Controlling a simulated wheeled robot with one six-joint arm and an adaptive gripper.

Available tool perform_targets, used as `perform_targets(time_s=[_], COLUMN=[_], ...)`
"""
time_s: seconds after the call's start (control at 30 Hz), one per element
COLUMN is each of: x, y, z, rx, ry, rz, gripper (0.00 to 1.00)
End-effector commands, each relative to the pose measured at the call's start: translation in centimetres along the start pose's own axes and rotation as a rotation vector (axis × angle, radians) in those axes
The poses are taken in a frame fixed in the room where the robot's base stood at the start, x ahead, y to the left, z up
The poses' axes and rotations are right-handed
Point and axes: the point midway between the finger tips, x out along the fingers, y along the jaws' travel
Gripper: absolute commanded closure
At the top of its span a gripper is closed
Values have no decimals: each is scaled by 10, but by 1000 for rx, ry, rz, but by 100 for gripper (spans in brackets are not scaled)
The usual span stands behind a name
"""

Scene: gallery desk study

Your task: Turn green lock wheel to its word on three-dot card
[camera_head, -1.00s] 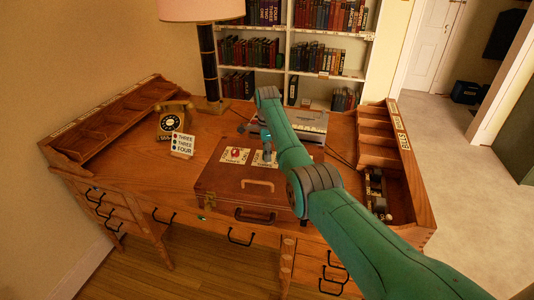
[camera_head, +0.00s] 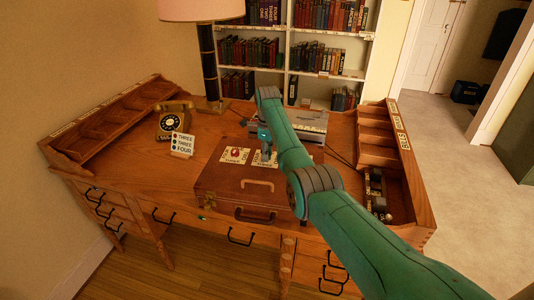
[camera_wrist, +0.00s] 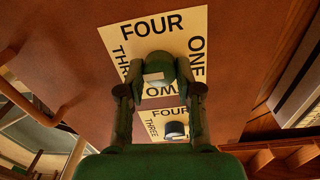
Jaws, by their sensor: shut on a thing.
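The brown case (camera_head: 215,183) lies on the desk with word plates on its lid. The left plate carries a red wheel (camera_head: 236,154). My gripper (camera_head: 267,158) points down at the middle plate (camera_head: 256,157). In the wrist view my gripper (camera_wrist: 157,85) is shut on the middle lock wheel, mostly hidden; its colour is hard to tell from my green fingers. Its plate (camera_wrist: 125,38) reads FOUR, ONE, THREE and a partly covered TWO. A dark wheel (camera_wrist: 174,130) sits on another plate below. The three-dot card (camera_head: 182,145) reads THREE, THREE, FOUR; its top dot is red.
A rotary telephone (camera_head: 174,120) and a lamp (camera_head: 210,70) stand behind the card. A grey machine (camera_head: 308,125) is behind my arm. Wooden pigeonholes (camera_head: 378,138) line the right side. The desk's left part is mostly clear.

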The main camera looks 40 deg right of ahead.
Motion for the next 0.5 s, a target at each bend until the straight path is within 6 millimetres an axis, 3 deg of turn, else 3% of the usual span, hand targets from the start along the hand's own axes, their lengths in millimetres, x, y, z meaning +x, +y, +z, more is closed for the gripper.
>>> perform_targets(time_s=[0.27, 0.3, 0.37, 0.5], x=[0, 0, 0, 0], y=[0, 0, 0, 0], z=[0, 0, 0, 0], rx=[0, 0, -1, -1], ry=[-1, -1, -1, -1], rz=[-2, -1, -1, -1], gripper=[100, 58, 43, 40])
